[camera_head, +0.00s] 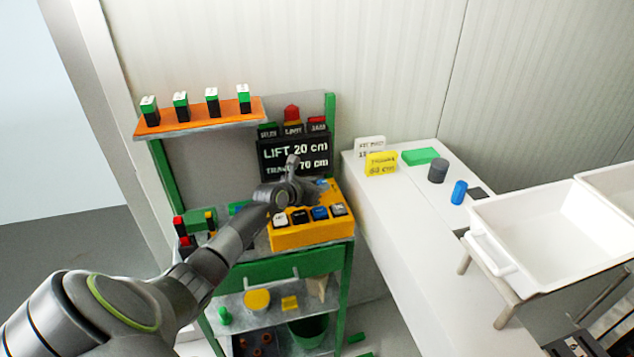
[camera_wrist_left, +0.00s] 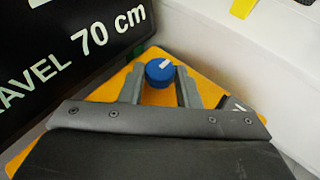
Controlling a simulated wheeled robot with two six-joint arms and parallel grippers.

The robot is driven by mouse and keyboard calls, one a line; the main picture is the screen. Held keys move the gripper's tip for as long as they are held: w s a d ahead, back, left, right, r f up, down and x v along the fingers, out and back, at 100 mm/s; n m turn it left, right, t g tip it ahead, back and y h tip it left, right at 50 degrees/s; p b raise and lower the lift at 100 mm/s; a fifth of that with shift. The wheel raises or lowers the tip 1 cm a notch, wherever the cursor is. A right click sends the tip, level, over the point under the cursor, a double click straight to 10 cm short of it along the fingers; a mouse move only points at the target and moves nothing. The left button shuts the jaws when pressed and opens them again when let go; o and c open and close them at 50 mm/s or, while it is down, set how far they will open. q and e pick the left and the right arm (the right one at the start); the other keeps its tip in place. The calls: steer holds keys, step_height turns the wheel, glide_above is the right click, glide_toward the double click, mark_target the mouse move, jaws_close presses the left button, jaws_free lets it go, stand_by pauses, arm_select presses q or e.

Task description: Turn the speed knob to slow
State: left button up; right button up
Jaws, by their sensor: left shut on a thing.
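The blue round knob (camera_wrist_left: 159,72) with a white pointer mark sits on the yellow control box (camera_head: 300,234). In the left wrist view it lies between the two fingers of my left gripper (camera_wrist_left: 160,88), which is shut on it. The white mark points up and to the right in that view. In the head view my left gripper (camera_head: 306,187) is over the back of the yellow box and hides most of the knob. I see no speed lettering around the knob.
A black display (camera_head: 295,158) reading "LIFT 20 cm" and "TRAVEL 70 cm" stands behind the box. Several push buttons (camera_head: 320,213) line the box's front. An orange shelf (camera_head: 200,118) is at upper left. A white counter (camera_head: 400,215) and white tray (camera_head: 545,225) stand right.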

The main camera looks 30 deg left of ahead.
arm_select(q)
steer(key=o, duration=1)
steer(key=shift+c, duration=0.2)
steer(key=shift+s, duration=0.1)
steer(key=v, duration=1.7)
steer(key=shift+s+d, duration=0.1)
steer(key=shift+s, duration=0.05)
